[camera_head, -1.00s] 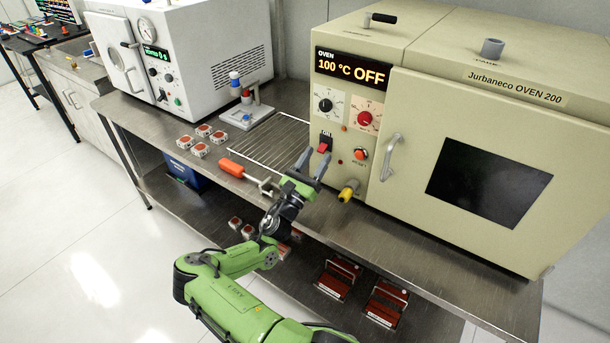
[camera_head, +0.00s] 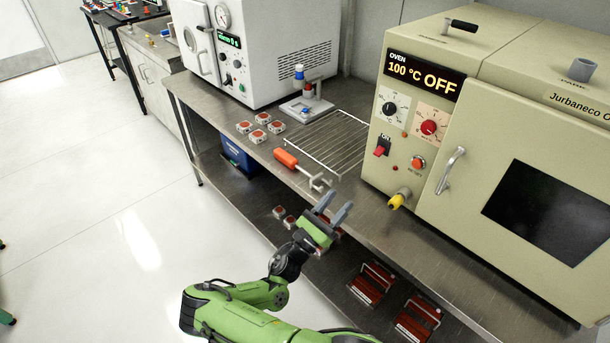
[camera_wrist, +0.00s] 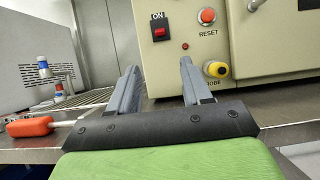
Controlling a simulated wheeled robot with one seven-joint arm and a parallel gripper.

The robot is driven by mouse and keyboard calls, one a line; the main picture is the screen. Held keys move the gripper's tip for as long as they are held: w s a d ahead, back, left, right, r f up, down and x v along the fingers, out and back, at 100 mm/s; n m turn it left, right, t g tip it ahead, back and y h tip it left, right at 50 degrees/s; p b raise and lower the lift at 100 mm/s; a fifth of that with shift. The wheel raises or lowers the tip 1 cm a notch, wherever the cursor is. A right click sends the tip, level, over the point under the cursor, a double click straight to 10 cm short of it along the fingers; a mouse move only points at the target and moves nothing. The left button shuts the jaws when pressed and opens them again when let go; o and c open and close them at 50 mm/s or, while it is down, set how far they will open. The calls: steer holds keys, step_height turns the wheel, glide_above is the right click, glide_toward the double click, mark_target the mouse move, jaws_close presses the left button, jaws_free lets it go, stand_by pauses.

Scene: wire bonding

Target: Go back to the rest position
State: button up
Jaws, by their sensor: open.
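My gripper (camera_head: 333,208) is open, with nothing between its two grey fingers. In the head view it is over the front edge of the steel bench, to the front left of the oven. In the wrist view the gripper (camera_wrist: 158,88) points toward the oven front, with the red ON switch and the RESET button beyond the fingers. My green arm reaches up to it from the bottom of the head view.
The beige oven (camera_head: 480,60) reads 100 °C OFF; its door is shut. An orange-handled tool (camera_head: 286,158) lies beside the wire rack (camera_head: 335,140). Small red-topped parts (camera_head: 258,136) sit on the steel bench (camera_head: 225,108).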

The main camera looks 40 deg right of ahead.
steer(key=s+a+r+m+g+y+p, duration=0.25)
steer(key=s+a+m+g+y, duration=0.4)
steer(key=m+y, duration=0.8)
steer(key=s+a+r+m+t+y+p, duration=0.2)
steer(key=s+a+r+t+y, duration=0.2)
steer(key=a+r, duration=0.6)
steer(key=s+a+r+m+t+y+p, duration=0.2)
steer(key=s+a+r+t+y, duration=0.3)
steer(key=a+r, duration=0.5)
step_height(320, 180, up, 2)
steer(key=shift+s+r+t, duration=0.15)
steer(key=shift+s+t, duration=0.1)
steer(key=shift+t, duration=0.3)
steer(key=shift+m, duration=0.25)
